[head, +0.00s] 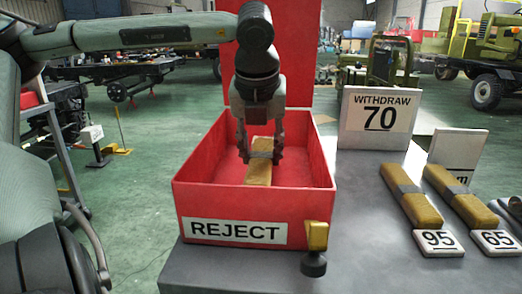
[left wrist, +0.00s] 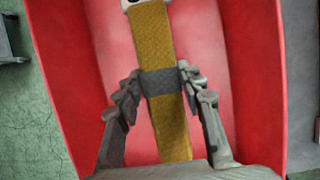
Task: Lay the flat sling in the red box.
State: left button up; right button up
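The flat sling (head: 258,174) is a yellow folded strap with a grey band around its middle. It is inside the open red box (head: 184,207), whose front is marked REJECT. My left gripper (head: 262,153) points down into the box, with one finger on each side of the band. In the left wrist view the sling (left wrist: 150,40) runs lengthwise between the fingertips, which appear to touch the band's edges. A white tag shows at its far end there. Whether the sling's underside rests on the box floor is hidden.
The box stands on a grey table (head: 345,262). To the right lie two similar straps, with tags 95 (head: 438,242) and 65 (head: 495,242). A WITHDRAW 70 sign (head: 379,112) stands behind. A yellow-and-black knobbed item (head: 316,240) is at the box's front right corner. A tall red panel (head: 300,50) rises behind.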

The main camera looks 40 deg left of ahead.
pick_arm(q)
jog(key=o, duration=0.5)
jog(key=shift+c, duration=0.2)
jog(key=shift+r, duration=0.1)
jog(key=v, duration=1.2)
